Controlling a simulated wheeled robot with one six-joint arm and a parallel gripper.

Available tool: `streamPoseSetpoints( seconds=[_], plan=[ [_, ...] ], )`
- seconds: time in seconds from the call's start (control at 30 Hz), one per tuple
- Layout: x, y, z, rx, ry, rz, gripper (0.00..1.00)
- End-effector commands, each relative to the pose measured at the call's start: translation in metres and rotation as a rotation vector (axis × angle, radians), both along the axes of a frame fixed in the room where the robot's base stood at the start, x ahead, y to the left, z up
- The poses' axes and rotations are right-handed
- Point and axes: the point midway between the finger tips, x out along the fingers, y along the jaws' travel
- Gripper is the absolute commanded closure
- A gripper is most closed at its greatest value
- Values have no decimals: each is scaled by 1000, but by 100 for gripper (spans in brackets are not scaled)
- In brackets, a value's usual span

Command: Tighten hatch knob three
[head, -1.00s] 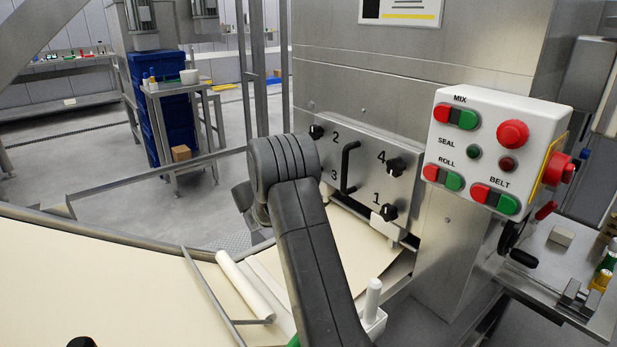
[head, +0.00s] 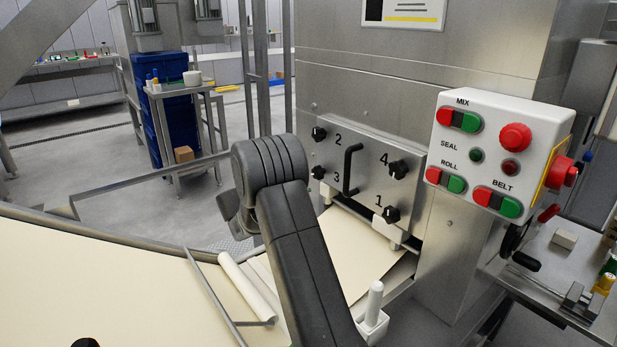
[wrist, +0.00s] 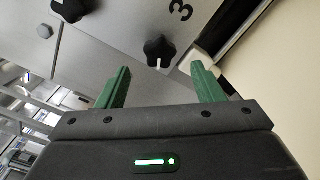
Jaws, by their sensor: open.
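The steel hatch plate (head: 362,178) carries black knobs numbered 1 to 4 and a black bar handle (head: 350,170). Knob three (head: 318,172) is at the plate's lower left, beside my arm in the head view. In the wrist view, knob three (wrist: 159,48) is a black lobed knob with a white mark pointing down the picture, beside the printed 3. My gripper (wrist: 160,80) has green fingers, spread apart and empty. The knob lies just beyond the fingertips, between their lines, apart from them.
Knob two (head: 319,134) is above knob three; knob four (head: 398,169) and knob one (head: 391,214) are on the right. A control box (head: 497,150) with buttons juts out at right. A dough sheet (head: 350,250) runs below the hatch.

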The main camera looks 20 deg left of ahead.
Motion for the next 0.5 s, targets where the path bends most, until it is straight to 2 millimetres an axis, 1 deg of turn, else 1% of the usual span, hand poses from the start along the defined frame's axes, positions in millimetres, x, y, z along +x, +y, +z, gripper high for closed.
streamPoseSetpoints(
  seconds=[0.03,0.2,0.33,0.5],
  plan=[
    [-12,8,0,0,2,5,39],
    [-44,27,1,-1,1,4,39],
    [-62,37,0,1,1,2,39],
    [-74,43,0,0,1,-1,39]
  ],
)
